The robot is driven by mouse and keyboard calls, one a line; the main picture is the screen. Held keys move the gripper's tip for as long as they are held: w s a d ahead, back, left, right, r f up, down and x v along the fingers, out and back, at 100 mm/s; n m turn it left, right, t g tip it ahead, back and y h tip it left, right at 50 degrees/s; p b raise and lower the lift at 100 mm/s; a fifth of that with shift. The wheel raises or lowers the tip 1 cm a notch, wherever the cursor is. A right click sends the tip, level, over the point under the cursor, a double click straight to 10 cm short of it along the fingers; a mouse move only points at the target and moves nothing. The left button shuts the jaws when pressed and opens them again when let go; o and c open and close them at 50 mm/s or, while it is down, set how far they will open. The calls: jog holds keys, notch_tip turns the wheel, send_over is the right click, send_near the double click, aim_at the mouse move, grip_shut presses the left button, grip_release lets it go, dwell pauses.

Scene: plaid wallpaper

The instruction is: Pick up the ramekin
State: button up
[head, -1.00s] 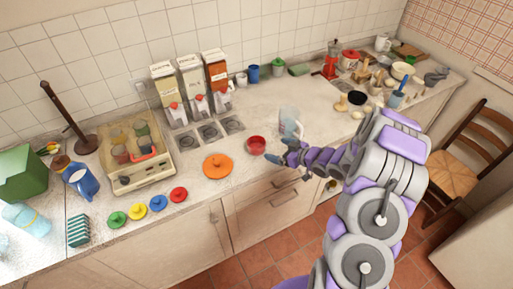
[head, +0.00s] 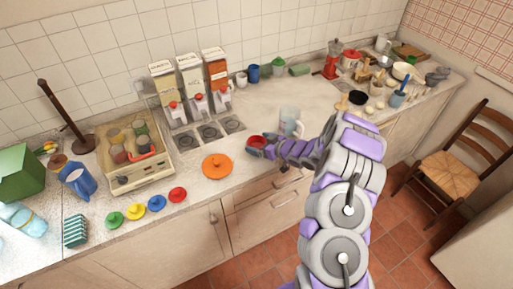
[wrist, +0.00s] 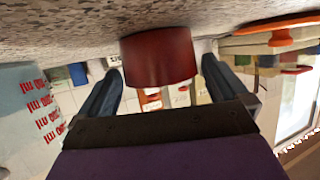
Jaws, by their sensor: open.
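The ramekin (head: 256,140) is a small red round dish on the pale counter near its front edge, in the head view. My gripper (head: 259,148) is right at it, covering part of its near side. In the upside-down wrist view, the ramekin (wrist: 158,57) stands on the speckled counter in the middle. The two dark fingers of my gripper (wrist: 162,66) are spread apart, one on each side of it, with gaps visible on both sides. The gripper is open and holds nothing.
A clear glass mug (head: 289,120) stands close behind and right of the ramekin. An orange lid (head: 216,166) lies to the left. Three dispensers (head: 193,82) stand by the wall. The counter's front edge, with drawers below, is close to my arm.

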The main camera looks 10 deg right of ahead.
jog(key=shift+w+a, duration=0.1)
jog(key=shift+w, duration=0.05)
jog(key=shift+c, duration=0.3)
jog(key=c, duration=0.9)
jog(key=shift+o, duration=0.2)
